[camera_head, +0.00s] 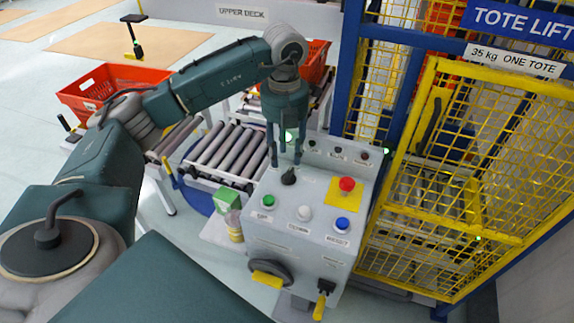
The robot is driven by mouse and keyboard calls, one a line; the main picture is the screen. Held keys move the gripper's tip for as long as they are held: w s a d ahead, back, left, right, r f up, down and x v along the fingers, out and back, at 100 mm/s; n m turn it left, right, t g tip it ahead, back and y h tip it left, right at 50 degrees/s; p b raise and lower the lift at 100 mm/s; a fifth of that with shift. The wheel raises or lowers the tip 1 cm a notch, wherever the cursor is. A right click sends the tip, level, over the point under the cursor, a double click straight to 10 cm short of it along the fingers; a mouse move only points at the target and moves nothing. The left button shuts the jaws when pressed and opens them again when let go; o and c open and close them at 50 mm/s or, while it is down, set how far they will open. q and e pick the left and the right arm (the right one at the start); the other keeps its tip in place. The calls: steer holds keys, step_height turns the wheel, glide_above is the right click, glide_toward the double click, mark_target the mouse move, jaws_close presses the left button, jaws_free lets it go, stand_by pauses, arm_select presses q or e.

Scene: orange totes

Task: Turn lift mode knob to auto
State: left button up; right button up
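The grey control box (312,243) stands in the middle of the view. A black knob (289,177) sits on its top panel, left of the red mushroom button (347,185) on a yellow plate. I cannot read the knob's position marks. My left gripper (285,160) points down over the panel with its two dark fingers apart and nothing visible between them. Its fingertips appear just above and behind the knob; I cannot tell the exact gap. My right gripper is not in view.
Green (267,201), white (304,213) and blue (342,224) buttons line the panel's front. A black and yellow rotary handle (269,275) is on the box's front face. The yellow mesh cage (400,214) is close on the right. A roller conveyor (226,153) and orange tote (96,86) are left.

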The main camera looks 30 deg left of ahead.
mark_target(289, 176)
arm_select(q)
steer(key=shift+s+f, duration=0.1)
steer(key=shift+f, duration=0.75)
steer(key=f, duration=0.1)
steer(key=f+p, duration=0.1)
steer(key=f, duration=0.1)
steer(key=shift+w+f, duration=0.1)
steer(key=shift+w, duration=0.25)
step_height(289, 176, down, 2)
steer(key=shift+f+p, duration=0.1)
steer(key=shift+p, duration=0.4)
jaws_close()
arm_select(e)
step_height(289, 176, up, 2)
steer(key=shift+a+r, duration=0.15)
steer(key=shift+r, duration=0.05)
